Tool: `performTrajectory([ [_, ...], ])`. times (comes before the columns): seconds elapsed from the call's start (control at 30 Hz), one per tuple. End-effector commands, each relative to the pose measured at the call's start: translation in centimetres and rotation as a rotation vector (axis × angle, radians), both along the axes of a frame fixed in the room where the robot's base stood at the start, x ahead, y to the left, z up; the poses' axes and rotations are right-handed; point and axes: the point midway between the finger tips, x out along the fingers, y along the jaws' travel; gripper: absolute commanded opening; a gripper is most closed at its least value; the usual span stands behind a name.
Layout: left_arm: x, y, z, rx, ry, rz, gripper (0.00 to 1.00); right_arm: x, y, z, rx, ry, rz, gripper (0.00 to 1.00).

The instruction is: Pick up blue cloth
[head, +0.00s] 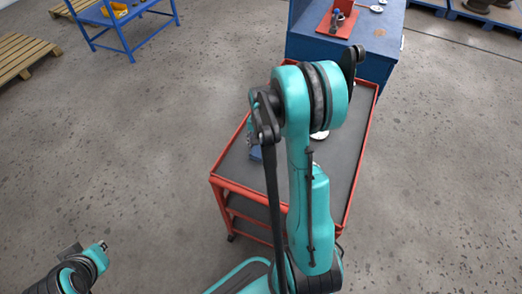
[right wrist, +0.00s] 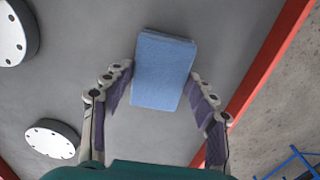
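The blue cloth is a folded light-blue block (right wrist: 165,68) lying on the grey top of the red cart in the right wrist view. In the head view only a small blue piece of it (head: 256,153) shows beside my right arm. My right gripper (right wrist: 161,72) is open, with one finger on each side of the cloth's near part. The fingertips are close to its edges; I cannot tell whether they touch. In the head view my right arm hides most of this gripper.
The red cart (head: 228,188) has a grey top and lower shelves. Round white-faced discs (right wrist: 52,138) lie left of the cloth. A blue workbench (head: 383,45) stands behind the cart. A blue table (head: 132,22) and wooden pallet (head: 22,55) are at the upper left. Floor between is clear.

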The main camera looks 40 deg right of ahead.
Motion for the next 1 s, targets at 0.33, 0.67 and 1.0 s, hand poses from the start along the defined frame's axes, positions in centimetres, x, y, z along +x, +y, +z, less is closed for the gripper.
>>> performTrajectory([
  [0.33,0.0,0.0,0.0,0.000,0.000,0.000,0.00,0.0,0.0,0.0,0.000,0.001,0.000,0.30],
  [0.67,0.0,0.0,1.2,0.000,0.000,0.000,0.00,0.0,0.0,2.5,0.000,0.001,0.000,0.30],
  [1.0,0.0,0.0,3.5,0.000,0.000,0.000,0.00,1.8,-5.0,7.5,0.000,0.001,-0.004,0.30],
])
